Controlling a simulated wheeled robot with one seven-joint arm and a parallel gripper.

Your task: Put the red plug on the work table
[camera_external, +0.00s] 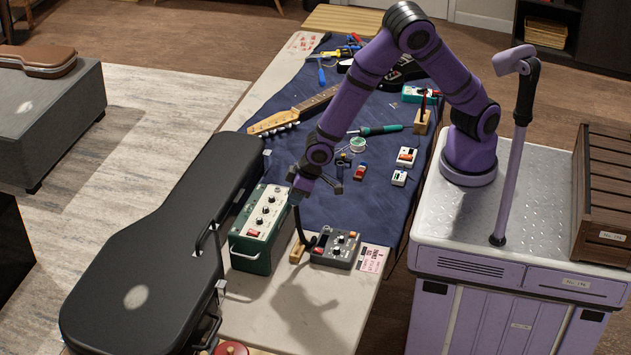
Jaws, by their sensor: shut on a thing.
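My gripper (316,187) is over the near left part of the work table (245,325), above the gap between a green amplifier box and a grey pedal. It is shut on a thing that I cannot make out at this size. A slim dark piece (299,224) rises from a small wooden block (297,251) below my gripper; I cannot tell whether the two touch.
A black guitar case (150,270) lies along the table's left side. The green box (260,228) and grey pedal (336,247) flank the near wooden block. Small pedals (405,157), tools and a guitar neck lie on the blue cloth (285,155). The table's near end is mostly clear.

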